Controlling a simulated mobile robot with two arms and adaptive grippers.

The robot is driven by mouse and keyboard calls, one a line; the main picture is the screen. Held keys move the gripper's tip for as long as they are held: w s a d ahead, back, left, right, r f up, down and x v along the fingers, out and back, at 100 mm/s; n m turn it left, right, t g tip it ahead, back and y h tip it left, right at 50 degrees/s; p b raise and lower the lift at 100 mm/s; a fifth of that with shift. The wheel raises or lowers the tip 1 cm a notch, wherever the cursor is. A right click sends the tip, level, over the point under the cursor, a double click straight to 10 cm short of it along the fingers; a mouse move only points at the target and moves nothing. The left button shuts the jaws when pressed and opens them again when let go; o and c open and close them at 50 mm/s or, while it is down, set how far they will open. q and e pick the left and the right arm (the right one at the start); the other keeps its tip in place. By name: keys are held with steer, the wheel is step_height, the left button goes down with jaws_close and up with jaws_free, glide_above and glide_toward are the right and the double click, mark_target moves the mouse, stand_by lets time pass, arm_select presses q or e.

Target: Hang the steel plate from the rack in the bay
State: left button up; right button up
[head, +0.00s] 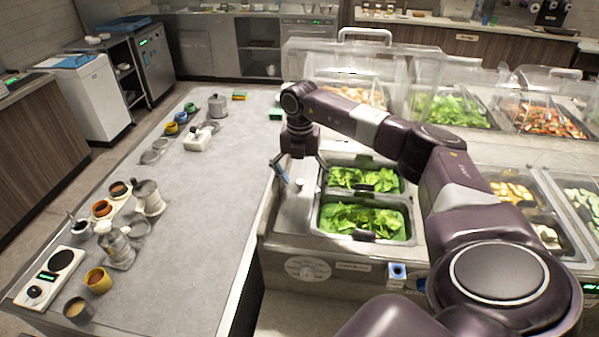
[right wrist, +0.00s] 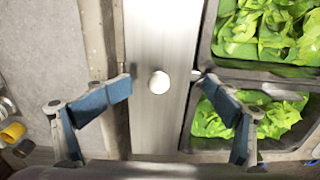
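A long narrow steel plate (right wrist: 150,125) with a pale round knob (right wrist: 159,82) lies flat beside the lettuce pans. It also shows in the head view (head: 292,213), partly under my right arm. My right gripper (head: 303,176) points down over this plate. In the right wrist view its blue-padded fingers (right wrist: 168,84) are spread wide on either side of the knob, with nothing between them that I can see held. I cannot make out which part is the rack or the bay. My left gripper is in neither view.
Two lettuce pans (head: 357,205) sit right of the plate. Clear covers (head: 345,66) stand over more food wells behind. A grey counter (head: 195,225) on the left has a wide bare middle, with cups and pots (head: 149,197) along its left edge.

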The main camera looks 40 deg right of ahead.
step_height(320, 180, up, 12)
stand_by(0.5)
stand_by(0.5)
